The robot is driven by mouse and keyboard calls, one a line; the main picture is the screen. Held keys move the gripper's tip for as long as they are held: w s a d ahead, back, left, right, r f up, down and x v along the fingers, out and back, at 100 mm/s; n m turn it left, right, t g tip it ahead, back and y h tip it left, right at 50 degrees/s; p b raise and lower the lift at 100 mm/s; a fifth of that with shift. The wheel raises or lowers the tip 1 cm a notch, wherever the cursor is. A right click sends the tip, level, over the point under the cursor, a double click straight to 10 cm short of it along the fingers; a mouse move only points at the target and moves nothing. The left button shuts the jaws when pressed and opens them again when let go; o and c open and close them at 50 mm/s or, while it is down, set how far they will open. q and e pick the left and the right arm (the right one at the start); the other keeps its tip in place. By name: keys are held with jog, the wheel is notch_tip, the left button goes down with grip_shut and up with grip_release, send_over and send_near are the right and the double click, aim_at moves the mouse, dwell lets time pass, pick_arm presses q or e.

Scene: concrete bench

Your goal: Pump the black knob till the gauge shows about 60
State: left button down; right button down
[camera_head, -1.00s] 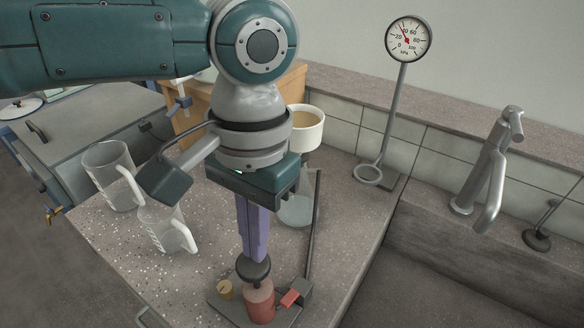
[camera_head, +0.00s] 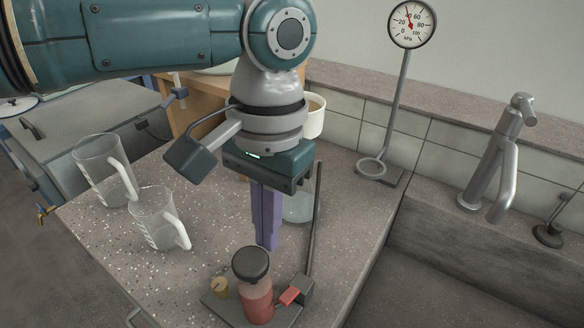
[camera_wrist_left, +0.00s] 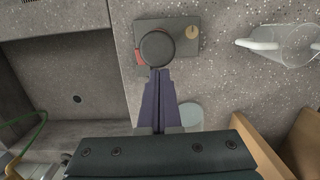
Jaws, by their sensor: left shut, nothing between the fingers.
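The black knob (camera_head: 250,262) tops a red pump cylinder (camera_head: 257,303) on a small dark base plate at the bench front. In the left wrist view the round knob (camera_wrist_left: 158,48) lies just beyond my fingertips. My left gripper (camera_head: 268,246) points down with its purple fingers shut and empty. Its tips are beside and behind the knob, seemingly apart from it. The gauge (camera_head: 412,23) stands on a thin post at the back; its red needle points up and slightly left, near the 40 mark. My right gripper is not in view.
Two clear jugs (camera_head: 103,171) (camera_head: 158,217) stand left of my arm. A dark upright rod (camera_head: 315,220) and a red block (camera_head: 289,296) are close right of the pump. A white cup (camera_head: 316,117) is behind my wrist. A tap (camera_head: 492,165) and sink lie right.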

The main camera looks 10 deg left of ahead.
pick_arm(q)
jog(key=shift+w+r, duration=0.1)
jog(key=shift+w, duration=0.1)
notch_tip(320, 180, up, 10)
jog(key=w+p, duration=0.1)
jog(key=shift+d, duration=0.2)
dwell(0.3)
dwell(1.2)
